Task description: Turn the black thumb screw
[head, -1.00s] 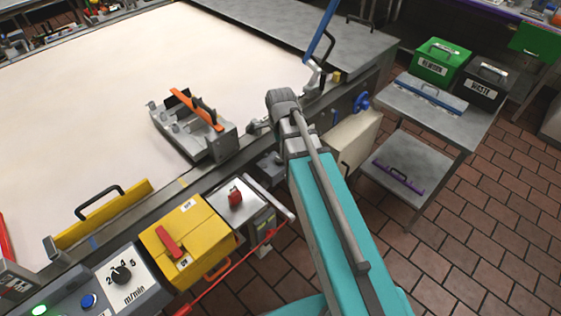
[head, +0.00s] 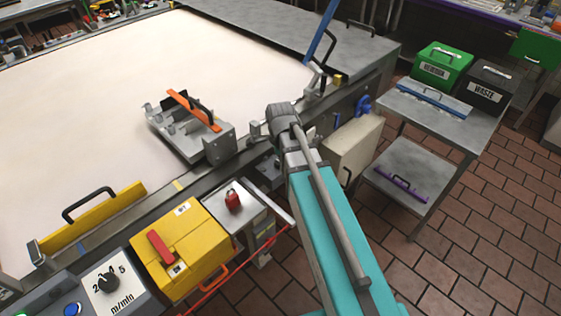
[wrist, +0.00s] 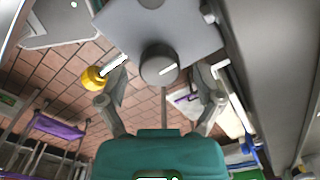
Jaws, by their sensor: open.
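My gripper (wrist: 162,78) is open, with one finger to the left of the knob and one to the right. The knob appears in the gap between the fingers, and I see no finger touching it. How far the fingers are from it in depth I cannot tell. In the head view my own arm hides the gripper, and I cannot make out the screw.
A yellow ball knob (wrist: 93,78) on a pale stem is close to the left finger. In the head view a grey bracket with an orange bar (head: 195,110), a yellow box (head: 180,250) and a cream box (head: 352,148) flank my arm. Tiled floor (head: 440,260) is open at right.

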